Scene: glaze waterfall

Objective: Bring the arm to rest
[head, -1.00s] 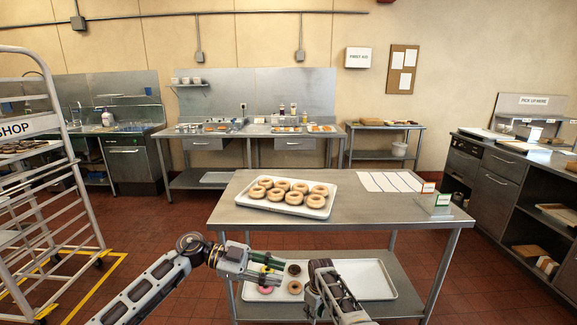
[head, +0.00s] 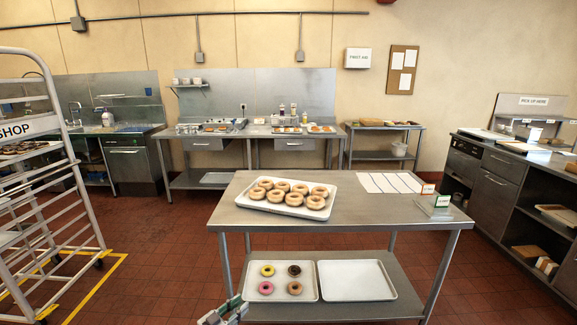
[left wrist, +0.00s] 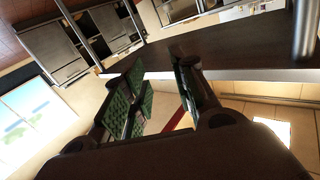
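The tip of my left gripper (head: 228,311) shows at the bottom edge of the head view, in front of the steel table's lower shelf. In the left wrist view my left gripper (left wrist: 160,75) has its green-padded fingers spread apart, with nothing between them. The rest of my left arm is below the head view.
A steel table (head: 380,209) stands ahead, with a tray of several plain doughnuts (head: 318,211) on top. Its lower shelf holds a tray of doughnuts (head: 281,282) and an empty tray (head: 356,280). A rack (head: 60,190) stands at left; red floor is open between.

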